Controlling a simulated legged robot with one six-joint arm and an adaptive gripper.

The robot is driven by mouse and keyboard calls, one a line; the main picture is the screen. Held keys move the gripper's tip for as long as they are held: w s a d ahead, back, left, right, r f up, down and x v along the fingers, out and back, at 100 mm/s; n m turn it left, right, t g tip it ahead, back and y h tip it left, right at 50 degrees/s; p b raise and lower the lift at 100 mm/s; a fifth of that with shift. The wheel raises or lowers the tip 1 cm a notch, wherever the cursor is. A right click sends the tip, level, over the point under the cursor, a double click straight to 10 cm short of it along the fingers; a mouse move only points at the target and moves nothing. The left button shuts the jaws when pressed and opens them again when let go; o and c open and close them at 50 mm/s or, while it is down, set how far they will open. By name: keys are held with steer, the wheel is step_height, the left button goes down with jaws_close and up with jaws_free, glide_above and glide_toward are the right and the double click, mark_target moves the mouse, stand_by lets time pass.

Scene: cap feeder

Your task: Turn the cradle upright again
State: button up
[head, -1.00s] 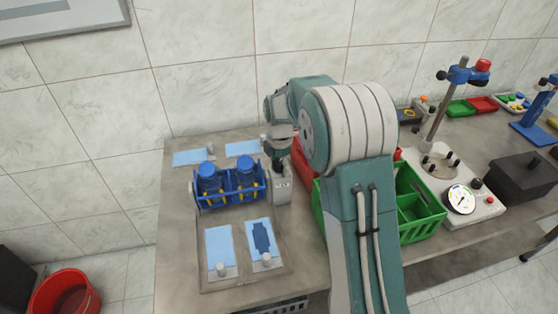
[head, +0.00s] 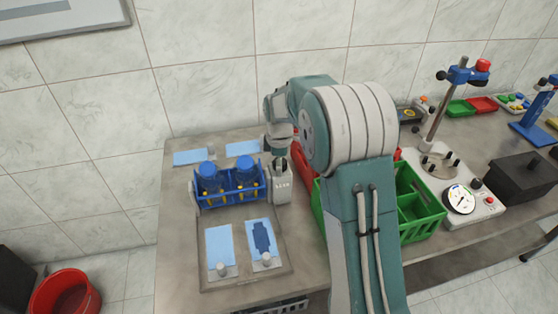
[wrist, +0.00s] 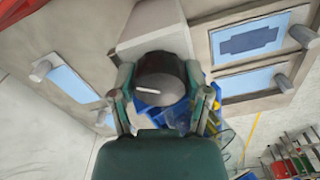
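The blue cradle (head: 229,198) hangs between grey side posts on the left part of the bench. Two blue bottles (head: 211,180) sit in it, with yellow parts low on its front. It looks near upright; its exact tilt is hard to judge. In the wrist view, part of the cradle (wrist: 160,112) shows behind my gripper. My gripper (head: 278,158) is at the right post (head: 281,187). In the wrist view, its fingers (wrist: 160,82) lie on both sides of a dark round knob (wrist: 160,89) with a white line and appear closed on it.
Light blue pads (head: 219,249) with grey pegs lie in front of and behind the cradle; one front pad (head: 261,238) bears a dark blue outline. A green crate (head: 418,216) stands right of my arm. A gauge device (head: 460,200) is farther right. The bench's left edge is clear.

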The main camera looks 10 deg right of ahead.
steer(key=n, duration=0.3)
steer(key=shift+f+n, duration=0.2)
steer(key=shift+n, duration=0.2)
steer(key=n, duration=0.3)
steer(key=shift+s, duration=0.1)
steer(key=shift+d, duration=0.1)
steer(key=o, duration=1.1)
steer(key=shift+f, duration=0.1)
steer(key=shift+c, duration=0.2)
steer(key=shift+d, duration=0.25)
steer(key=shift+w, duration=0.2)
